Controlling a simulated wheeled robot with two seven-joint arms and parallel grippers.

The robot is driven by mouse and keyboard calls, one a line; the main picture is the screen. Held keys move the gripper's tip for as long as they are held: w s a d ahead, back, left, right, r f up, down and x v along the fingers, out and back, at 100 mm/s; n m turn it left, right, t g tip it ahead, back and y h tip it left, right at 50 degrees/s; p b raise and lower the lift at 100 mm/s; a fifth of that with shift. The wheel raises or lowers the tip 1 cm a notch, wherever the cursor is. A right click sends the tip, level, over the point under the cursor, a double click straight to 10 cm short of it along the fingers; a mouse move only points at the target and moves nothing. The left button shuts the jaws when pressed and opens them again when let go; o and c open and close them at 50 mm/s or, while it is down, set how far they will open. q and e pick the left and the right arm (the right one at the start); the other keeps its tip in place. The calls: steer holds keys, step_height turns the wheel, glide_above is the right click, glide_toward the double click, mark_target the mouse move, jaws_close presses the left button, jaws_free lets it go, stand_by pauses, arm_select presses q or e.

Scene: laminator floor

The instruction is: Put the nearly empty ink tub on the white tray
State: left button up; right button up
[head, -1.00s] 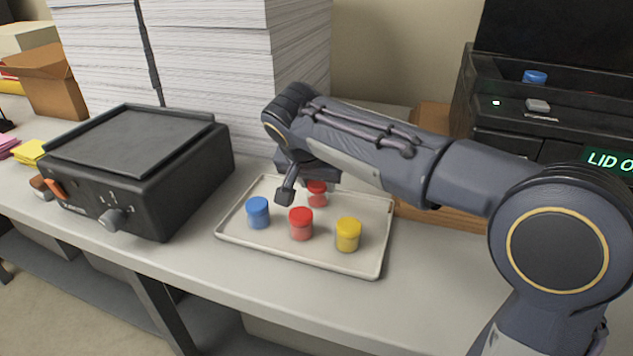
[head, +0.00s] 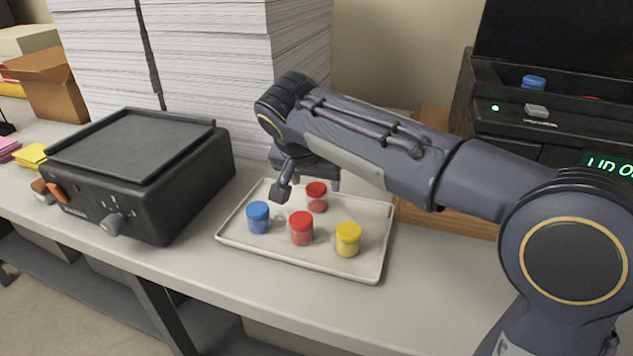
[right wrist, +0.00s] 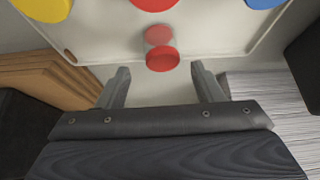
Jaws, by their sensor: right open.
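The white tray (head: 372,262) lies on the bench with several lidded ink tubs on it. The back red-lidded tub (head: 317,197) stands upright on it and looks mostly clear, with a little red low down. A blue tub (head: 258,217), a fuller-looking red tub (head: 301,228) and a yellow tub (head: 348,238) stand in front. My right gripper (head: 308,184) is open and empty, just behind and above the back red tub. In the right wrist view that tub (right wrist: 161,55) is just beyond the open fingertips (right wrist: 162,76), apart from them. My left gripper is not in view.
A black flat-topped machine (head: 140,170) stands left of the tray. Tall paper stacks (head: 200,60) rise behind. A dark machine (head: 520,130) at right holds a blue-lidded tub (head: 534,82) in its open top. The bench front is clear.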

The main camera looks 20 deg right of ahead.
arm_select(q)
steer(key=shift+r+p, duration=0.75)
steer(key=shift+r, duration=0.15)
arm_select(e)
steer(key=v, duration=0.9)
steer(key=shift+r, duration=0.1)
